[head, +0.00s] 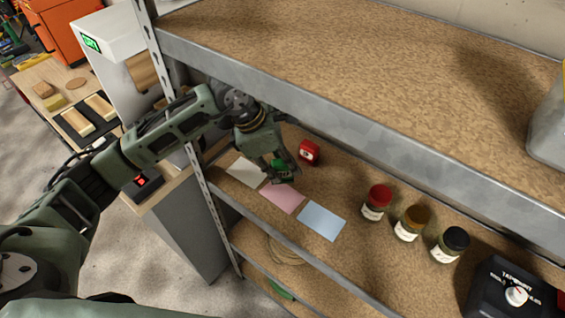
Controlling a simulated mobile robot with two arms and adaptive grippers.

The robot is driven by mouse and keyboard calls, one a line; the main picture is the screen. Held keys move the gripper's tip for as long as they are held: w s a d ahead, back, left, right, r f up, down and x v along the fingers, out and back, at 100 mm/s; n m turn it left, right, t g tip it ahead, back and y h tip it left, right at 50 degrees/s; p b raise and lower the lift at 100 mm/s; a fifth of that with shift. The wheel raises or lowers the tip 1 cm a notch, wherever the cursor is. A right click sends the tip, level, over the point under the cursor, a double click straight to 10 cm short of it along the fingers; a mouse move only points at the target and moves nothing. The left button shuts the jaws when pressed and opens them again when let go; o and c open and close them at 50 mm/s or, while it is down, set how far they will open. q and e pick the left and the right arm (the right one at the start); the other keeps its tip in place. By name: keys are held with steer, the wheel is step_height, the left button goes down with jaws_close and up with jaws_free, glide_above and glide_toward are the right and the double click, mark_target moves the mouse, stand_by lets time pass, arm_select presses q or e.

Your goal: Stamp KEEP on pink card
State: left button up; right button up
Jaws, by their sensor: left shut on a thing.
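A pink card (283,198) lies flat on the middle shelf, between a white card (246,172) and a light blue card (322,221). My left gripper (284,176) is shut on a green stamp (279,167) just above the far part of the pink card; I cannot tell whether the stamp touches it. Any lettering on the green stamp is hidden by the gripper. A red stamp (309,152) stands on the shelf behind and to the right of the gripper. My right gripper is not in view.
A black device with a dial (509,291) is at the lower right. The upper shelf's metal edge (330,115) runs above the work area. A metal upright (172,85) stands at the left.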

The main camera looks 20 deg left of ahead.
mark_target(282, 177)
arm_select(q)
steer(key=shift+s+f+b, duration=0.2)
steer(key=shift+f+b, duration=0.2)
steer(key=shift+f, duration=0.15)
step_height(282, 177, down, 4)
steer(key=shift+w+r+b, duration=0.1)
steer(key=shift+r+b, duration=0.1)
steer(key=shift+b, duration=0.75)
steer(key=shift+f, duration=0.5)
steer(key=shift+f+b, duration=0.4)
steer(key=shift+b, duration=0.2)
steer(key=shift+s+f+b, duration=0.2)
steer(key=shift+f+b, duration=0.2)
steer(key=shift+b, duration=0.1)
stand_by(1.1)
